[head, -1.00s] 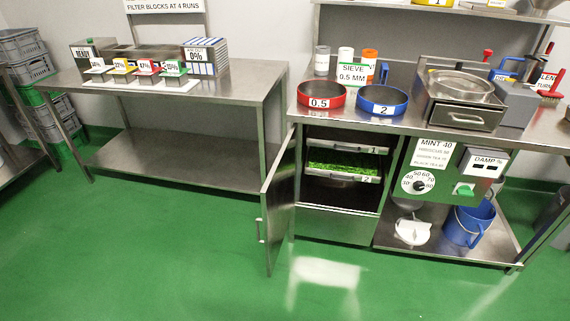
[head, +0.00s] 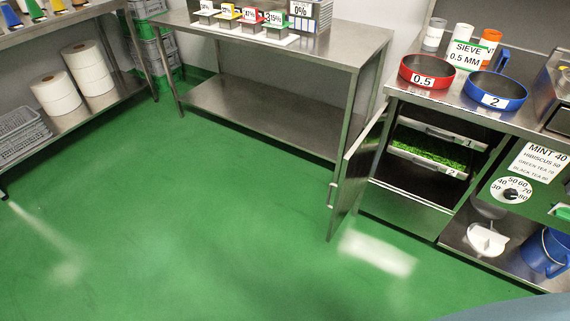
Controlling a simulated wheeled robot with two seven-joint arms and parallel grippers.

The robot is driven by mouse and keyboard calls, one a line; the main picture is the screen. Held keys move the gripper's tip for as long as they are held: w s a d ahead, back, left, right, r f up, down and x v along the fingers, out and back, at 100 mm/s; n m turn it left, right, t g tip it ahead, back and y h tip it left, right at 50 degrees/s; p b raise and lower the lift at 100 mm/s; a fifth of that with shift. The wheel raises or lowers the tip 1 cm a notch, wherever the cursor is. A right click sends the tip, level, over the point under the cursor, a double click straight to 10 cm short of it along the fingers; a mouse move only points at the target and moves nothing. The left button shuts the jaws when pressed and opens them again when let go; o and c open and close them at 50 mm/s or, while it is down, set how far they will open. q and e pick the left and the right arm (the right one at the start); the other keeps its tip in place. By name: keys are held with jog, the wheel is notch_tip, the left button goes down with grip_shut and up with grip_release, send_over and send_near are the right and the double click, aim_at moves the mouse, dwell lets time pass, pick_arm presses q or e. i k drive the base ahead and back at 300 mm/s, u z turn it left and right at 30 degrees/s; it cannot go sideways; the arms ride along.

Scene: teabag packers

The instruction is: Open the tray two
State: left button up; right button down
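Tray two (head: 424,161) is a metal tray front marked "2" in the cabinet under the right-hand bench, with green leaf showing just behind and above its front edge. Tray one (head: 436,132), marked "1", sits directly above it. The cabinet door (head: 356,172) stands open, swung out to the left of the trays, with a handle on its face. How far tray two is out of its slot is hard to tell. Neither of my grippers is in the head view.
A red sieve (head: 427,72) and a blue sieve (head: 495,91) stand on the bench above the cabinet. A blue bucket (head: 546,252) is on the lower shelf at right. A steel table (head: 270,110) stands behind. The green floor (head: 200,230) in front is clear.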

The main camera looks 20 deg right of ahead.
aim_at(426, 151)
jog(key=u, duration=1.1)
jog(key=i, duration=1.35)
jog(key=z, duration=4.8)
jog(key=i, duration=1.95)
